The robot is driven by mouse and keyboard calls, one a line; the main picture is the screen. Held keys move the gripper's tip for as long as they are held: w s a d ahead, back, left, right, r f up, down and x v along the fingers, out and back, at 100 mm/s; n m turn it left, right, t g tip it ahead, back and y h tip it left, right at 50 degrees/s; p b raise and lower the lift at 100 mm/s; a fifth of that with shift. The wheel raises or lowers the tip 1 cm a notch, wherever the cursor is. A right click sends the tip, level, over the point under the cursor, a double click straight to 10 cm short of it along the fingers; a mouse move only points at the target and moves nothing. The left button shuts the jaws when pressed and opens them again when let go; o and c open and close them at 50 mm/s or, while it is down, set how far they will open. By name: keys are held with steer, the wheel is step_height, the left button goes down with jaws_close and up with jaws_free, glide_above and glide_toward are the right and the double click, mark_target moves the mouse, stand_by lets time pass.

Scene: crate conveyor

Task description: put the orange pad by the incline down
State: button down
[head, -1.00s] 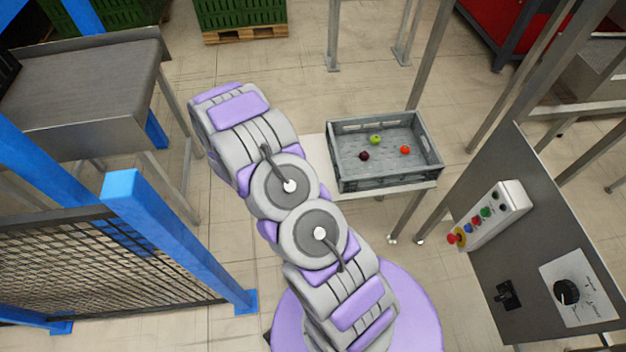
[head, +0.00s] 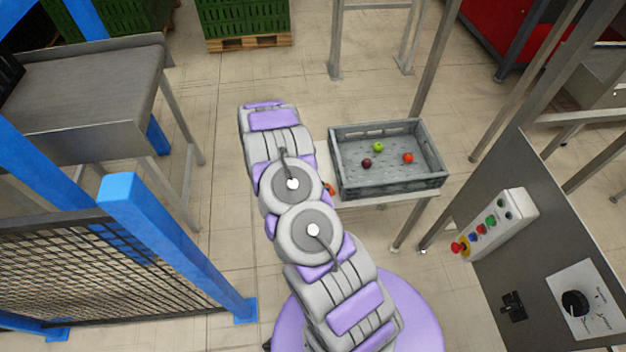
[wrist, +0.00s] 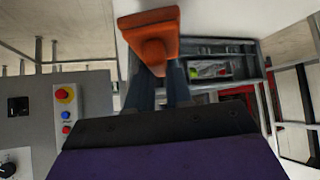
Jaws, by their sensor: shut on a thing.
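An orange pad (wrist: 150,22) with a narrower orange block under it shows at the top of the wrist view. My gripper (wrist: 160,75) is shut on it, with the two dark fingers reaching up to the block. In the head view my arm hides the gripper. A small orange piece (head: 329,189), probably the pad, shows at the arm's right edge, close to the left side of the grey crate. What lies directly under the pad is hidden. I cannot make out an incline for certain.
The grey crate (head: 396,188) holds a green, a dark and a red fruit and stands on a pale stand. A control panel (head: 500,225) with buttons is at right. A blue post (head: 170,235) with mesh fencing and a metal-topped table (head: 85,95) are at left.

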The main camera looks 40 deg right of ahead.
steer(key=w, duration=0.2)
steer(key=w+d, duration=0.1)
steer(key=w, duration=0.1)
steer(key=w+d+b, duration=0.1)
steer(key=w, duration=0.1)
steer(key=shift+w+d+f, duration=0.15)
steer(key=shift+w+f, duration=0.05)
steer(key=shift+f, duration=0.2)
steer(key=shift+w+f+b, duration=0.1)
steer(key=shift+f+b, duration=0.5)
steer(key=shift+f, duration=1.15)
steer(key=shift+r, duration=0.1)
steer(key=c, duration=1)
jaws_free()
steer(key=shift+c, duration=0.2)
steer(key=p+v, duration=0.2)
steer(key=v, duration=1)
